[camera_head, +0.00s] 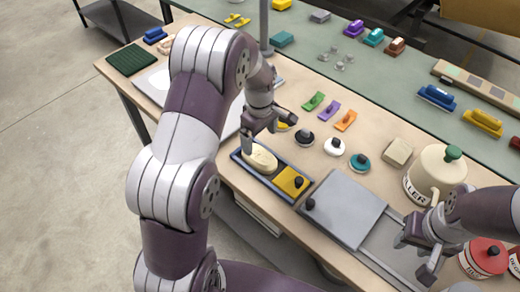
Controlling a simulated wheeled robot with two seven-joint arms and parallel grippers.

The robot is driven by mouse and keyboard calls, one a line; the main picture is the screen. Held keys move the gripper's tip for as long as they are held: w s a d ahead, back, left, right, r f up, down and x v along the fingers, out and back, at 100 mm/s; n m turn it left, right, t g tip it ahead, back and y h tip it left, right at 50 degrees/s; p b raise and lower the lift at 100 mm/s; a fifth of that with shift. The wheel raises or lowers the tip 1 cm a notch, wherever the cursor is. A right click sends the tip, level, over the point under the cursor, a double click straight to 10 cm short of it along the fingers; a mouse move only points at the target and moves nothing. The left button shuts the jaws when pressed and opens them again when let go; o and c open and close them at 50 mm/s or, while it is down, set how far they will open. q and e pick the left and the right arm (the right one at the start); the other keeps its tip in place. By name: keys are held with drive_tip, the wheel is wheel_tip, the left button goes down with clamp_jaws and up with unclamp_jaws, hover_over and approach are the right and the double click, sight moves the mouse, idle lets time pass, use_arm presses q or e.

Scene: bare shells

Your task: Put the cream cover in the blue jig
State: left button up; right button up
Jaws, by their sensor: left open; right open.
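The cream cover (260,158) is a pale oval piece. It appears to lie in the left part of the blue jig (278,192), a long shallow dark-blue tray. A yellow block with a black knob (291,181) sits in the jig's right part. My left gripper (267,135) is open just above and behind the cover, with one finger close to its left end; I cannot tell whether it touches. My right gripper (421,252) is open and empty at the right, over the grey strip near the front edge.
A grey plate (342,208) with a black knob lies right of the jig. Behind are round knobbed pieces (333,146), a beige block (398,151) and a cream filler pot (436,170). A red pot (484,258) stands beside my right gripper. Colored clips (330,110) lie farther back.

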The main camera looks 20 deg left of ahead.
use_arm(q)
wheel_tip(320, 180, up, 5)
drive_tip(key=s+d+m, duration=0.2)
drive_tip(key=s+m, duration=0.5)
drive_tip(key=s, duration=0.2)
drive_tip(key=s+d+m+t, duration=0.1)
drive_tip(key=s+d+m, duration=0.1)
drive_tip(key=s+m, duration=0.5)
drive_tip(key=shift+s+d+m, duration=0.3)
drive_tip(key=shift+s+d, duration=0.1)
drive_tip(key=shift+s, duration=0.6)
drive_tip(key=shift+s, duration=0.1)
drive_tip(key=shift+f, duration=0.1)
